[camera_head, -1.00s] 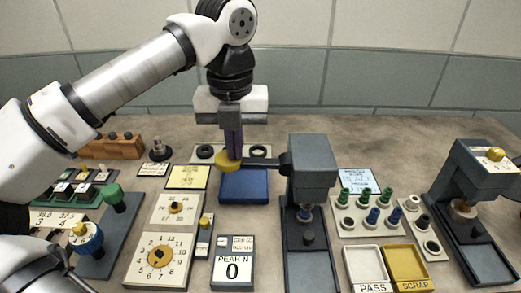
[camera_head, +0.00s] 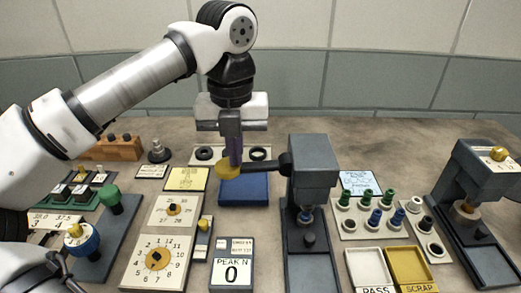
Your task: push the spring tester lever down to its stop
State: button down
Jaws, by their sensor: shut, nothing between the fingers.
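The spring tester (camera_head: 314,182) is a grey press standing right of the middle in the head view. Its dark lever (camera_head: 263,163) reaches left from the head and ends in a yellow knob (camera_head: 228,171). The lever looks about level, above a blue block (camera_head: 243,189). My gripper (camera_head: 236,160) points straight down with its fingers shut and empty. Its fingertips are at the top of the yellow knob and appear to touch it. The exact contact is partly hidden.
A display reading PEAK N 0 (camera_head: 232,271) stands in front. A dial panel (camera_head: 157,257) is to the left. A rack of green and blue springs (camera_head: 371,222), PASS (camera_head: 368,268) and SCRAP (camera_head: 411,267) trays and a second press (camera_head: 483,178) are to the right.

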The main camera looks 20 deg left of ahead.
jog(key=shift+f, duration=0.15)
jog(key=shift+f+b, duration=0.55)
jog(key=shift+s+f, duration=0.15)
jog(key=shift+f, duration=0.15)
dwell(0.9)
jog(key=shift+r, duration=0.1)
notch_tip(320, 180, up, 12)
jog(key=p, duration=0.7)
jog(key=shift+p, duration=0.4)
jog(key=shift+f, duration=0.2)
